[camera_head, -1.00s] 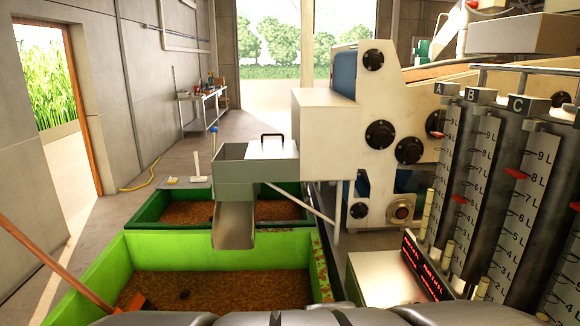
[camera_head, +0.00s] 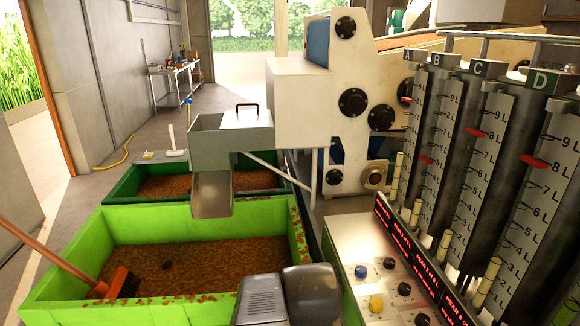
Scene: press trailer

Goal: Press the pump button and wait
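A white control panel (camera_head: 345,236) stands at the lower right with several round buttons or knobs. One is blue (camera_head: 361,271), one is yellow (camera_head: 376,303), and others are black, such as one at the panel's upper part (camera_head: 388,263). Their labels are too small to read, so I cannot tell which is the pump button. Red lettering glows on a dark display strip (camera_head: 421,262) along the panel's right side. Grey parts of my arm show at the bottom centre, left of the panel and apart from the buttons in the picture. My gripper's fingers are not visible.
Upright gauges (camera_head: 480,165) marked in litres, with red markers, stand right of the panel. A light green bin (camera_head: 180,222) of brown material, holding an orange-handled broom (camera_head: 60,262), fills the lower left. A metal chute (camera_head: 212,195) hangs above the bins. Floor is open at left.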

